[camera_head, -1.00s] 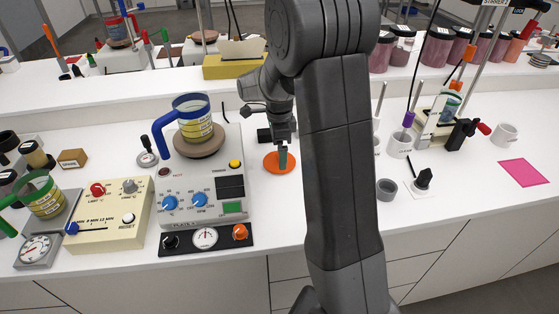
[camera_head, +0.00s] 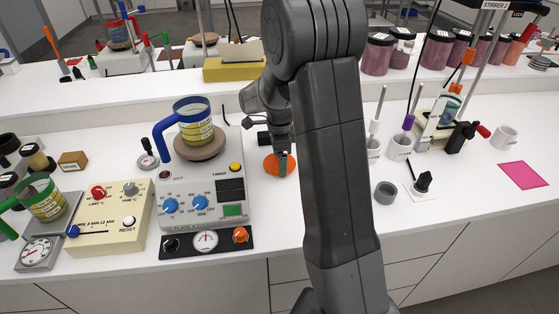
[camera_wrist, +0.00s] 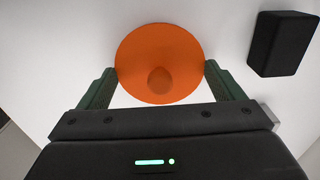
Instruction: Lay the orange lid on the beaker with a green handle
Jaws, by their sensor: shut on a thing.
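The orange lid (camera_head: 270,167) is a flat round disc on or just above the white bench, right of the hotplate. In the wrist view the lid (camera_wrist: 160,45) shows a round knob near its middle. My gripper (camera_head: 282,168) is shut on the lid, with one green finger at each side of its rim in the wrist view (camera_wrist: 161,72). The beaker with a green handle (camera_head: 47,205) stands at the far left of the head view, its open top showing and its handle pointing left. Whether the lid touches the bench is unclear.
A blue-handled beaker (camera_head: 195,125) stands on the hotplate (camera_head: 205,195), between the lid and the green-handled beaker. A cream control box (camera_head: 110,220) is also between them. A black block (camera_wrist: 282,43) lies close to the lid. A grey cup (camera_head: 386,192) stands to the right.

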